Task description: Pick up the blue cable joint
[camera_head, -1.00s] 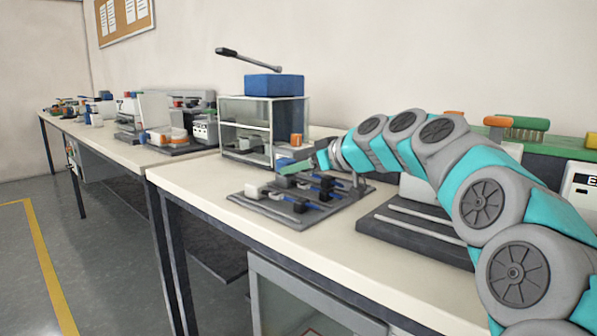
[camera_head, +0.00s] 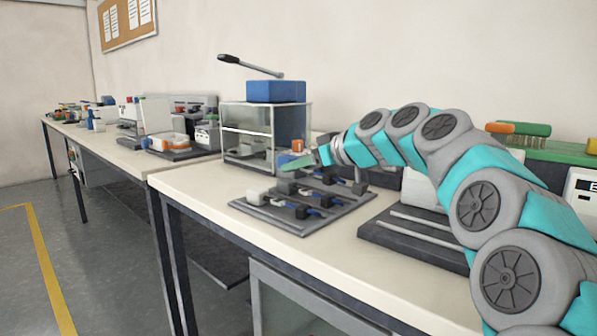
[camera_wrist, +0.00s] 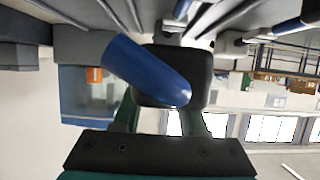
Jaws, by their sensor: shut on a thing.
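The blue cable joint (camera_wrist: 143,68) shows large in the wrist view as a blue rounded cylinder next to a black block (camera_wrist: 177,75). The green fingers of my gripper (camera_head: 300,162) come up to the black block from both sides and are shut on the joint. Their tips are partly hidden behind it. In the head view my gripper is above the back of a grey fixture board (camera_head: 262,212), with a small blue part (camera_head: 287,158) at its tip. Several blue and black joints and cables lie on the board.
A glass-sided cabinet (camera_head: 240,115) with a blue box (camera_head: 276,91) on top stands behind the board. A dark railed plate (camera_head: 412,235) lies to its right, under my arm. The table's front left strip is clear.

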